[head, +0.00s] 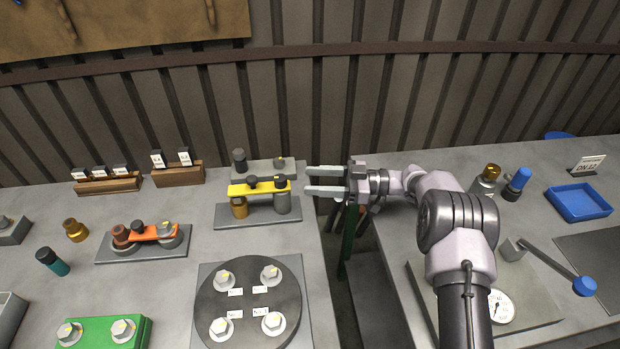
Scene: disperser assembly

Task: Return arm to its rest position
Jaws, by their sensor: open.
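My gripper (326,182) is open, with its two fingers pointing left. It is above the gap between the two grey benches, near the right edge of the left bench (315,285). My arm reaches it from the lower right, over the right bench. Just left of the fingertips stands an assembly with a yellow bridge plate (260,187) across a brass-coloured post and a grey post on a grey base. The fingers look apart from the yellow plate, and nothing shows between them.
A round dark flange (248,304) with several bolts and an orange-bridged assembly (150,234) are on the left bench. The right bench holds a blue tray (580,203), a blue-knobbed lever (584,286), a gauge (501,306) and small cylinders. A ribbed wall stands behind.

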